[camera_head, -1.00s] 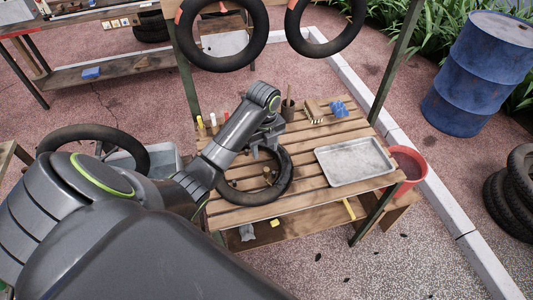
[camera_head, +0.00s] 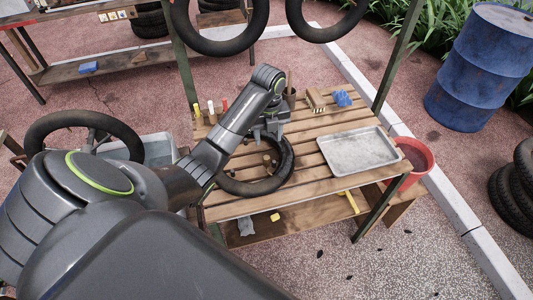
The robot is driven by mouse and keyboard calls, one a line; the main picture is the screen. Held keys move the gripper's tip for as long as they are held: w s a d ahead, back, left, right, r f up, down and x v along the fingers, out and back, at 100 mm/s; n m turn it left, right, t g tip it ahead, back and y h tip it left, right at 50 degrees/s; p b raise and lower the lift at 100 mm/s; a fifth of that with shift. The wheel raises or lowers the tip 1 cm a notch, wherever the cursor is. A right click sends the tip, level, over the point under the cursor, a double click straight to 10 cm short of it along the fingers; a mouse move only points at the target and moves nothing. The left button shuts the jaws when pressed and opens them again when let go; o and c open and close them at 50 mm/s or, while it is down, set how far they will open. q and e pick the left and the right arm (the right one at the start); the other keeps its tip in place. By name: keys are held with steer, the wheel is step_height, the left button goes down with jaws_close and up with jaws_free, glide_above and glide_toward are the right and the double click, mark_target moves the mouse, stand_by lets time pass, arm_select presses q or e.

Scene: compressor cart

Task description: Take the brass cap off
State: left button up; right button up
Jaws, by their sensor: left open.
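A black tyre (camera_head: 250,189) lies flat on the slatted wooden table (camera_head: 310,178). My left gripper (camera_head: 270,137) is open and points down over the tyre's far right side. It hides part of the tyre there. Small brownish pieces (camera_head: 268,160) show inside the ring, just below the gripper. They are too small to tell whether one is the brass cap, and I cannot make the cap out for sure. Whether the fingers touch anything is unclear. My right gripper is not in view.
A metal tray (camera_head: 358,150) lies right of the tyre. A dark cup (camera_head: 289,97), a brush (camera_head: 316,100), a blue item (camera_head: 342,98) and several small bottles (camera_head: 211,108) stand along the back. Tyres hang above (camera_head: 222,50). A red bucket (camera_head: 416,158) is beside the table.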

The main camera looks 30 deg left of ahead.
mark_target(266, 157)
arm_select(q)
steer(key=shift+f+b, duration=2.3)
steer(key=shift+f, duration=0.45)
steer(key=f+b, duration=0.2)
steer(key=f, duration=0.1)
steer(key=shift+s+a+b, duration=0.15)
steer(key=shift+s+b, duration=0.05)
steer(key=shift+b, duration=0.15)
step_height(266, 157, down, 2)
steer(key=shift+p, duration=0.3)
steer(key=c, duration=1)
steer(key=shift+r, duration=0.15)
